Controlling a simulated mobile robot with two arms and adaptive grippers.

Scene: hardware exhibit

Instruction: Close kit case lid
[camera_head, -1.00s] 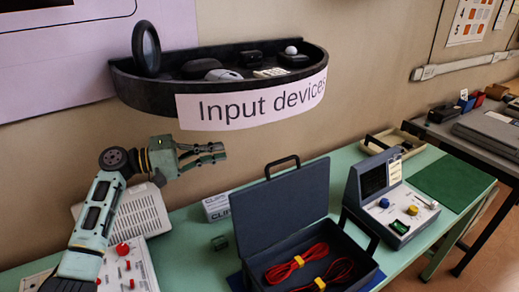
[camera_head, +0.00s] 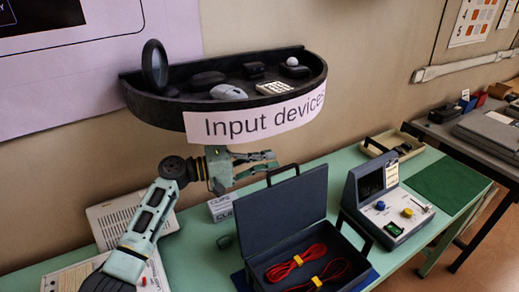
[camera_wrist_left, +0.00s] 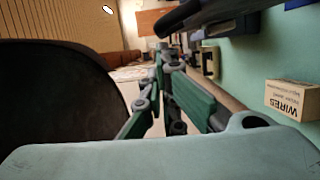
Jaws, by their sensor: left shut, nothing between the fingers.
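The kit case stands open on the green table, its blue-grey lid (camera_head: 283,212) raised almost upright with a handle (camera_head: 282,169) on its top edge. The case base (camera_head: 345,247) holds a red cable bundle (camera_head: 297,263) and a dark red and black one (camera_head: 332,272), each with a yellow tie. My left gripper (camera_head: 274,162) is shut and empty, its tips close to the lid handle in the picture. I cannot tell whether they touch. Its fingers also show in the left wrist view (camera_wrist_left: 160,75). My right gripper is out of view.
A dark shelf (camera_head: 150,103) labelled "Input devices" hangs just above my left gripper. A grey console (camera_head: 386,205) stands right of the case. A white vented box (camera_head: 112,222) is at left. A box marked "WIRES" (camera_wrist_left: 291,99) shows in the left wrist view.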

